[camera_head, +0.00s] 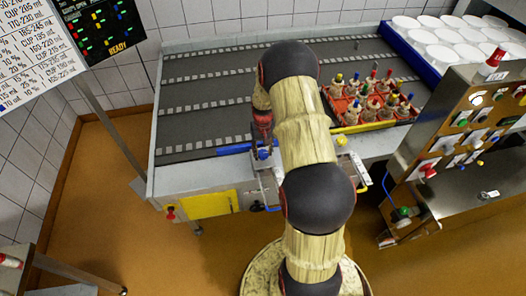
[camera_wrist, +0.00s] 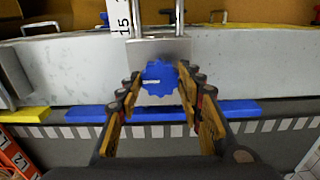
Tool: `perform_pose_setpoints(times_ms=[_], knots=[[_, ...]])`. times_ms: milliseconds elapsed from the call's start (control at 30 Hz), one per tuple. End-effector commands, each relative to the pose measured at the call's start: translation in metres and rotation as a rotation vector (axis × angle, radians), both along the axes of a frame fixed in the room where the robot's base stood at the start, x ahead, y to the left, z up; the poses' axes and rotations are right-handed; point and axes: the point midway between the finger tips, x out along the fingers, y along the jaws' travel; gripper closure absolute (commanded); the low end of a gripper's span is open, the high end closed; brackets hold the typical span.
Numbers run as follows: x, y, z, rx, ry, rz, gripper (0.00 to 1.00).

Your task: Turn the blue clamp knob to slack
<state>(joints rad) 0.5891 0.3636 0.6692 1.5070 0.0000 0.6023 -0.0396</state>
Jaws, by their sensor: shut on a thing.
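The blue clamp knob (camera_wrist: 160,76) is a scalloped disc with a short pale mark on its face, on a grey metal plate in the wrist view. My gripper (camera_wrist: 160,88) has one finger on each side of the knob and is shut on it. In the head view the knob (camera_head: 263,154) shows just below my gripper (camera_head: 263,143), at the table's front edge. A blue bar (camera_wrist: 235,108) runs behind the knob along the table edge. My arm hides part of the table to the right of the knob in the head view.
A red crate (camera_head: 345,114) of several coloured-top pieces stands right of my arm. A yellow bar (camera_head: 372,127) lies in front of it. White round moulds (camera_head: 440,52) fill a blue-edged tray at the back right. A metal control panel (camera_head: 462,110) stands right. The dark table top (camera_head: 215,100) left is clear.

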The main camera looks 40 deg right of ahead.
Motion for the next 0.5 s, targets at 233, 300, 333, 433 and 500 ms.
perform_pose_setpoints(times_ms=[233,300,333,433,500], knots=[[0.0007,-0.0004,0.0003,-0.001,-0.002,0.016,0.89],[0.0007,-0.0004,0.0003,-0.001,-0.002,0.016,0.89],[0.0007,-0.0004,0.0003,-0.001,-0.002,0.016,0.89],[0.0007,-0.0004,0.0003,-0.001,-0.002,0.016,0.89],[0.0007,-0.0004,0.0003,-0.001,-0.002,0.016,0.63]])
